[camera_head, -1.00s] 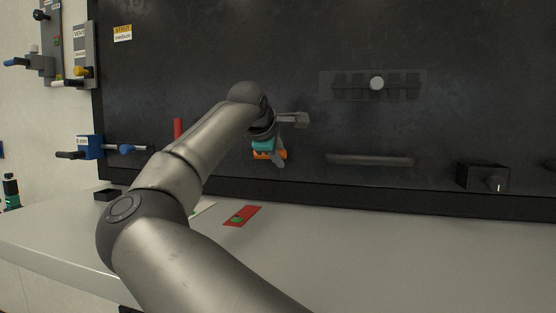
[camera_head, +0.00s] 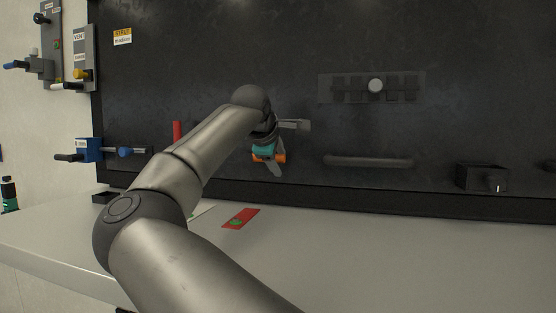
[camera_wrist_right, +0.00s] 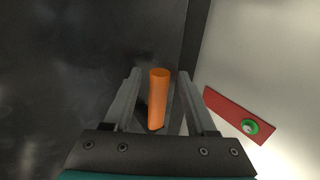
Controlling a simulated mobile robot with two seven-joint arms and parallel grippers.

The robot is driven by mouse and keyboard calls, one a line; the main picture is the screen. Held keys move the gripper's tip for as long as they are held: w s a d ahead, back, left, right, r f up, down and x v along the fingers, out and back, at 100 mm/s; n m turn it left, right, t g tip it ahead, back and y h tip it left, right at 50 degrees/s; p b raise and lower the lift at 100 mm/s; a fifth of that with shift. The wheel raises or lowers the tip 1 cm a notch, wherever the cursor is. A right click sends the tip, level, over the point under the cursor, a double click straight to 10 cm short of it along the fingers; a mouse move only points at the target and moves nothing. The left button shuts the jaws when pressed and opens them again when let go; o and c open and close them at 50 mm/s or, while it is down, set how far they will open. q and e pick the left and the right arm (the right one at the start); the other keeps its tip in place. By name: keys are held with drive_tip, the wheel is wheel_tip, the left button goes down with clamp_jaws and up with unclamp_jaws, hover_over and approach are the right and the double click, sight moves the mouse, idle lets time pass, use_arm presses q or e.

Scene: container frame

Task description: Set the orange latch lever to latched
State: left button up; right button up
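The orange latch lever (camera_wrist_right: 158,98) shows in the right wrist view as a round orange bar standing between the two fingers of my right gripper (camera_wrist_right: 158,82). A narrow gap shows on each side of it, so the fingers look open around it, not closed on it. In the head view my right gripper (camera_head: 287,148) is at the dark panel, and a bit of orange (camera_head: 281,157) shows by its teal part. My forearm and wrist hide most of the latch there. My left gripper is not in view.
A red strip with a green disc (camera_head: 240,218) lies on the pale worktop (camera_head: 380,260). The panel carries a dark horizontal bar (camera_head: 368,161), a slotted plate with a white knob (camera_head: 376,86) and a black box (camera_head: 482,178). A blue clamp (camera_head: 90,149) is at left.

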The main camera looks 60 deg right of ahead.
drive_tip(key=shift+a, duration=0.1)
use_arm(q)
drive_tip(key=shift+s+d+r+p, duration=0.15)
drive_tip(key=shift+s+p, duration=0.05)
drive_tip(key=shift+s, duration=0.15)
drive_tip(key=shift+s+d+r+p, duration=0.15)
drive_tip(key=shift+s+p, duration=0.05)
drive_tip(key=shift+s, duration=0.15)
use_arm(e)
drive_tip(key=v, duration=1.5)
drive_tip(key=shift+s+r, duration=0.1)
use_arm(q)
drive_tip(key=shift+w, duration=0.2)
